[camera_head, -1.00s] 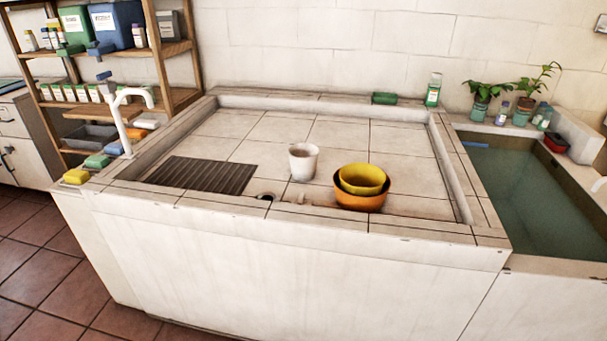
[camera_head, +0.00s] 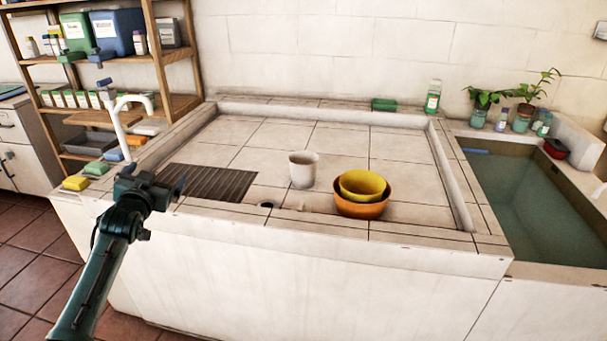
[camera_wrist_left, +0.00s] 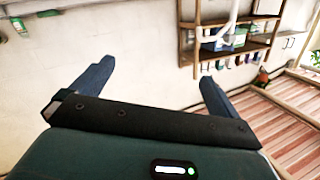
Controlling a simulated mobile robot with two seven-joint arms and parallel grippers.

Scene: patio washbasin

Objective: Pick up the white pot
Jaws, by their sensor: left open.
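The white pot (camera_head: 303,170) stands upright on the tiled floor of the wide basin (camera_head: 280,133), left of two nested bowls. My left gripper (camera_head: 160,180) is over the basin's front left edge, well to the left of the pot and apart from it. In the left wrist view its two fingers (camera_wrist_left: 155,88) are spread with nothing between them. The pot does not show in the left wrist view. My right gripper is not in view.
A yellow bowl (camera_head: 362,185) sits in an orange bowl (camera_head: 361,207) right of the pot. A dark slatted grate (camera_head: 210,182) lies at left. A white tap (camera_head: 122,120) and sponges (camera_head: 76,183) stand on the left rim. A water trough (camera_head: 530,200) is at right.

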